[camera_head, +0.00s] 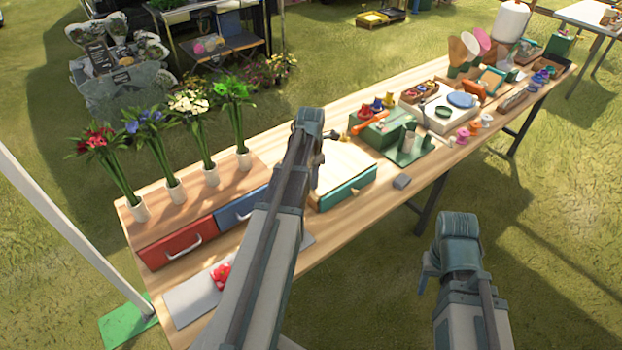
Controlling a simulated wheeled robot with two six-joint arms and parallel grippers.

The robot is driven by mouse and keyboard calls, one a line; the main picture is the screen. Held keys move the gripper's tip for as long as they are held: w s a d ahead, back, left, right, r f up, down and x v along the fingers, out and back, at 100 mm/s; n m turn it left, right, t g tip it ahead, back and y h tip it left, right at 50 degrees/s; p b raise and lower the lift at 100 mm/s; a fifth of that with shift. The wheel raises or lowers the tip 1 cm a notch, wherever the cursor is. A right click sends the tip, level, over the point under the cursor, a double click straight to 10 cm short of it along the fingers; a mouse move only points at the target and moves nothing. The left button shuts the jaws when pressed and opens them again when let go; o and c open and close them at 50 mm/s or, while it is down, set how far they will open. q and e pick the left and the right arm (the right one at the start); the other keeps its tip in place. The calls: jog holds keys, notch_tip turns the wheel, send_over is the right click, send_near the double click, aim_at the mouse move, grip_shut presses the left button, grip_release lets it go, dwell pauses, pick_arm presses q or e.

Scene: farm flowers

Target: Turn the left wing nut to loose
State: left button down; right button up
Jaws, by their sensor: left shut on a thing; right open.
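My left arm reaches up across the table, and its gripper (328,135) is at the back edge of a cream-topped box with a teal drawer (347,188). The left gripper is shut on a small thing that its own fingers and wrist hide. I cannot make out a wing nut clearly in this view. An orange-handled tool (368,122) lies just right of the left gripper, on a green box (388,132) with small red and blue pieces. My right gripper (428,275) is open and empty over the grass, in front of the table and apart from it.
Several flower bunches in white vases (172,192) stand at the left above red (175,246) and blue drawers. A grey board (190,303) with a red thing lies at the front left. Spools and trays fill the right.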

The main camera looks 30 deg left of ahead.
dwell(0.4)
pick_arm(q)
jog(key=c, duration=0.7)
grip_release()
jog(key=shift+r, duration=0.1)
notch_tip(320, 180, up, 14)
jog(key=p, duration=1.3)
jog(key=shift+f+p, duration=0.2)
jog(key=shift+p, duration=0.2)
